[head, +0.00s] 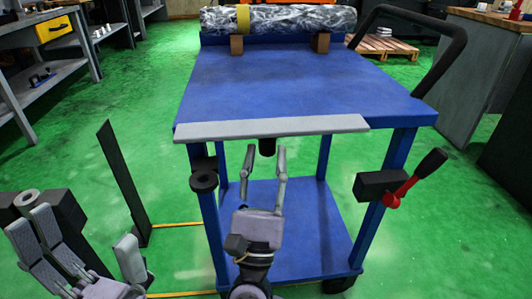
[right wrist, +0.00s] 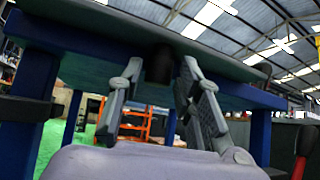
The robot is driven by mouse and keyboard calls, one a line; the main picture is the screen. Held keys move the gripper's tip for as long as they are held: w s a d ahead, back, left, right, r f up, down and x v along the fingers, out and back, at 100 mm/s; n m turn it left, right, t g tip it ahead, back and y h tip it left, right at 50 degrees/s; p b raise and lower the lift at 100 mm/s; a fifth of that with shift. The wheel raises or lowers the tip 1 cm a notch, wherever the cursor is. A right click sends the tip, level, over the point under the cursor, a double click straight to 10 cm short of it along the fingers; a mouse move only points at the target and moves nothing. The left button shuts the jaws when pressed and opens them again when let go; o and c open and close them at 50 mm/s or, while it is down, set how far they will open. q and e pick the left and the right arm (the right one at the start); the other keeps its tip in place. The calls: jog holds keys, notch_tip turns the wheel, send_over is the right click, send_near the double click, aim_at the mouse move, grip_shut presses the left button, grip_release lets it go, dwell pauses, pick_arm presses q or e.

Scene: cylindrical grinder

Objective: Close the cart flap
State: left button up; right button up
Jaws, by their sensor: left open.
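The blue cart (head: 290,88) stands in front of me. A light grey flap (head: 272,128) lies along its near top edge, with a dark cylindrical knob (head: 267,147) hanging beneath it. My right gripper (head: 266,151) is open under the flap, its fingertips around the knob's lower end. In the right wrist view the knob (right wrist: 160,63) shows between the two fingers, with gaps visible beside it; I cannot tell whether either finger touches it. The underside of the flap (right wrist: 115,38) is above them. My left gripper (head: 88,240) is open and empty at the lower left, away from the cart.
A red lever (head: 407,185) with a black grip sticks out at the cart's right front leg. A black handle (head: 440,55) rises on the cart's right side. A wrapped roll (head: 290,19) lies on wooden blocks at its far end.

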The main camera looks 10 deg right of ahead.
jog(key=shift+w+d+r, duration=0.1)
jog(key=shift+w+r, duration=0.35)
jog(key=shift+r, duration=0.05)
jog(key=shift+c, duration=0.5)
grip_shut()
